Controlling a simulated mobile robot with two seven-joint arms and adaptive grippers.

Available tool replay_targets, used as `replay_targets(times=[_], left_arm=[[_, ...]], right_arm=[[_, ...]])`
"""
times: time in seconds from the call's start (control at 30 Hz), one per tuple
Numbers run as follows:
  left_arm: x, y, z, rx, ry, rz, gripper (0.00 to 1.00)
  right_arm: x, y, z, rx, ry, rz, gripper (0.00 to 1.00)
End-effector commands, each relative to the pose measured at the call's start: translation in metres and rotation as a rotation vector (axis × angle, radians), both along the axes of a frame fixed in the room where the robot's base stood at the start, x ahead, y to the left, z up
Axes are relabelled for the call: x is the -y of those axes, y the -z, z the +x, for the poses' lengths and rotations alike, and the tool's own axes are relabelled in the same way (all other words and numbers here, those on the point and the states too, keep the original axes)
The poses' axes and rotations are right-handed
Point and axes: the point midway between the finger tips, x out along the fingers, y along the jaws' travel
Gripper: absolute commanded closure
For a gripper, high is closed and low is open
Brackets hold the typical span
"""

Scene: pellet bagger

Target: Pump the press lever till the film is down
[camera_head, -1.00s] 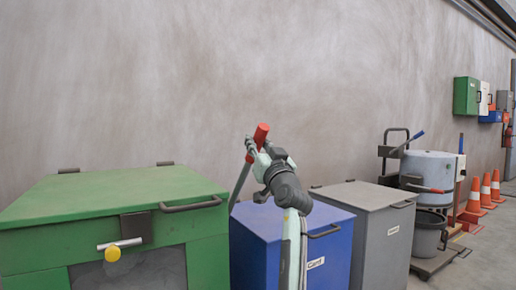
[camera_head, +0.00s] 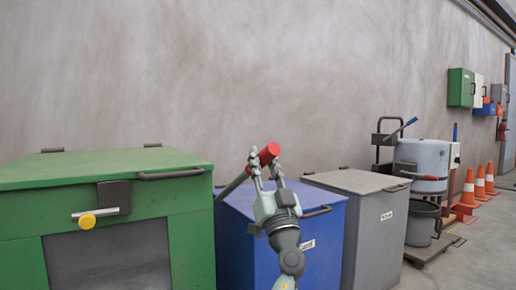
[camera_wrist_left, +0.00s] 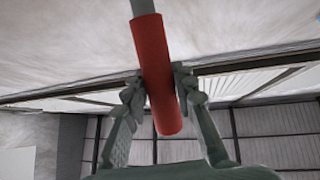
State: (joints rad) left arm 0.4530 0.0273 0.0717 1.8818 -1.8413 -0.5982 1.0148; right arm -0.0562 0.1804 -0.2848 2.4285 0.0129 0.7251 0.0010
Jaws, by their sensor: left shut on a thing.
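The press lever is a grey bar with a red grip (camera_head: 269,153). It slants up to the right from behind the right side of the green press (camera_head: 105,165). My left gripper (camera_head: 264,168) is shut on the red grip, with one finger on each side. In the left wrist view the red grip (camera_wrist_left: 158,75) lies between the two fingertips, and its grey bar (camera_wrist_left: 143,7) runs out of the top. A dark grey panel (camera_head: 110,262) shows on the press front; I cannot make out any film. My right gripper is not in view.
A blue lidded bin (camera_head: 325,235) stands right behind my left gripper, with a grey bin (camera_head: 375,205) to its right. Farther right are a grey drum machine (camera_head: 420,160), a bucket (camera_head: 422,222) and orange cones (camera_head: 468,188). A yellow knob (camera_head: 87,221) sticks out of the press front.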

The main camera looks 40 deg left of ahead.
Motion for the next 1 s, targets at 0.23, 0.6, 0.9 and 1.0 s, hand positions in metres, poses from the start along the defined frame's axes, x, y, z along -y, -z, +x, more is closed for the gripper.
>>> replay_targets(times=[0.23, 0.6, 0.9, 1.0], left_arm=[[0.008, 0.015, -0.003, 0.014, 0.001, 0.034, 1.00], [0.008, 0.016, -0.003, 0.015, 0.000, 0.036, 1.00], [0.008, 0.016, -0.003, 0.015, 0.000, 0.036, 0.52], [0.008, 0.015, -0.003, 0.015, 0.000, 0.036, 0.52]], right_arm=[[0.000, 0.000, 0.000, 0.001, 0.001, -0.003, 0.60], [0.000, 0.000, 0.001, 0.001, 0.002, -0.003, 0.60], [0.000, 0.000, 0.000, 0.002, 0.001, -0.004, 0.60], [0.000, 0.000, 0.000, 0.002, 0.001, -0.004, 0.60]])
